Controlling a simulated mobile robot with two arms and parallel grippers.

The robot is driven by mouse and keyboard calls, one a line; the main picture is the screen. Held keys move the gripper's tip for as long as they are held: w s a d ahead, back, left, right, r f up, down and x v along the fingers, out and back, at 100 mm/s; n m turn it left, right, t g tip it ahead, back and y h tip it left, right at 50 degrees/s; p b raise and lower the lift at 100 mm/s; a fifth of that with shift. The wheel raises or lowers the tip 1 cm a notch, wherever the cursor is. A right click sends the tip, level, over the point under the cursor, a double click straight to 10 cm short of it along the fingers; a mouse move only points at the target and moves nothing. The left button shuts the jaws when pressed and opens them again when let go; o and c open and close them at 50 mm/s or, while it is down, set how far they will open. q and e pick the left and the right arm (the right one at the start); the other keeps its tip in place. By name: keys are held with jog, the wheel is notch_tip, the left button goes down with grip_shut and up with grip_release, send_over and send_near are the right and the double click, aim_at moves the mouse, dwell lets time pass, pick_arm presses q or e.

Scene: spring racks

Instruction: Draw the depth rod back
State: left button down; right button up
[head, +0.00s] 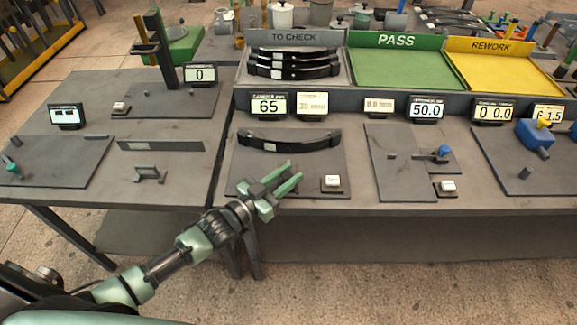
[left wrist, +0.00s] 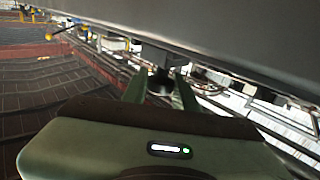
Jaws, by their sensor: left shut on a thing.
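My left gripper (head: 291,172) reaches over the front of the bench, at the front of a grey plate (head: 243,165). It is shut on a small dark piece (left wrist: 161,81), which shows between the two green fingers in the left wrist view. I cannot tell whether this piece is the depth rod. A dark curved leaf spring (head: 290,141) lies on the plate behind the gripper, apart from it. A white button (head: 332,181) sits just right of the fingertips. My right gripper is not in view.
Displays reading 65 (head: 268,106) and 50.0 (head: 426,107) stand behind. A blue knob (head: 444,151) sits on a fixture to the right. The TO CHECK rack (head: 297,37) holds several springs; the PASS tray (head: 397,74) and REWORK tray (head: 510,80) look empty.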

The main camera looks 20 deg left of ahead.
pick_arm(q)
jog(key=shift+s+d+f, duration=0.1)
jog(key=shift+s+f, duration=0.05)
jog(key=c, duration=1.1)
grip_release()
jog(key=shift+s, duration=0.15)
jog(key=b+v, duration=0.1)
jog(key=v, duration=0.5)
jog(key=shift+s, duration=0.3)
jog(key=shift+s+a, duration=0.45)
jog(key=shift+s, duration=0.1)
